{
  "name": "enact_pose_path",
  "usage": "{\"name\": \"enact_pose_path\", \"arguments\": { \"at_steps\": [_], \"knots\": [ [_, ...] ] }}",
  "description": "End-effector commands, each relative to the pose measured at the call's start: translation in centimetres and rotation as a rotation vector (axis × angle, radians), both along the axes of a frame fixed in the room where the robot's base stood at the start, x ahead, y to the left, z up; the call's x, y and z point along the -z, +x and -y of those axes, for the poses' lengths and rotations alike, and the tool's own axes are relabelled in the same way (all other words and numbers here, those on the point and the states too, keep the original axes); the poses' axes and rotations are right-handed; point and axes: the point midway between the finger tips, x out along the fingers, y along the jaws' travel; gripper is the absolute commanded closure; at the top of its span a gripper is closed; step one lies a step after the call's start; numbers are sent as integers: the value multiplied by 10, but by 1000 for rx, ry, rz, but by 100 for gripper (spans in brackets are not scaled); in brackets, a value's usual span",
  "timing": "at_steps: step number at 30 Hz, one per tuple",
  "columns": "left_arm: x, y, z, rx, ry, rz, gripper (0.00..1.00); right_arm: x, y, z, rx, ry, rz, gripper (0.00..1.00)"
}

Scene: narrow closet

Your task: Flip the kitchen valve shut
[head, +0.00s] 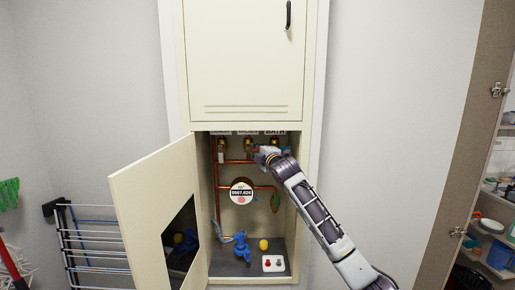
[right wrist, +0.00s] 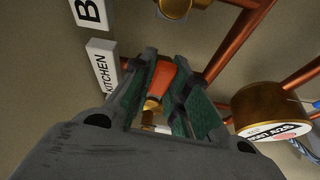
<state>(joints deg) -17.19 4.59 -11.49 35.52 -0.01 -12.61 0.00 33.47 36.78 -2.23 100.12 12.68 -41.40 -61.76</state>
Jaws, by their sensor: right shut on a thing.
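The kitchen valve's orange lever (right wrist: 162,76) sits between the green-padded fingers of my right gripper (right wrist: 168,84) in the right wrist view. The gripper is shut on it. A white label reading KITCHEN (right wrist: 103,66) is just left of the fingers. In the head view my right gripper (head: 264,155) reaches into the open cabinet at the upper pipes. It hides most of the valve there. My left gripper is not in view.
The cabinet door (head: 150,205) stands open to the left. Copper pipes (head: 235,161) and a round meter (head: 241,193) are close to the gripper. A blue object (head: 241,245), a yellow ball (head: 264,244) and a white box (head: 273,264) stand on the cabinet floor.

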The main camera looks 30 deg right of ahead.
Motion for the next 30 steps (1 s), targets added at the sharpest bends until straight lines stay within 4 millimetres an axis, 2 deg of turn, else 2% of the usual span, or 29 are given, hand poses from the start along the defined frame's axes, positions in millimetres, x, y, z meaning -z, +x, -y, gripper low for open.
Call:
{"name": "enact_pose_path", "arguments": {
  "at_steps": [12, 26, 27, 30],
  "knots": [
    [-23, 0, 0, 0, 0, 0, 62, -7, 0, 0, -2, -84, -50, 100],
    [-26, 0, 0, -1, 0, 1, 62, -5, 0, 0, -2, -105, -62, 100],
    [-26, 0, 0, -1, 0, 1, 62, -5, 0, 0, -2, -105, -62, 82],
    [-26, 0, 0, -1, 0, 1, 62, -5, 0, 0, -2, -104, -63, 69]
  ]
}}
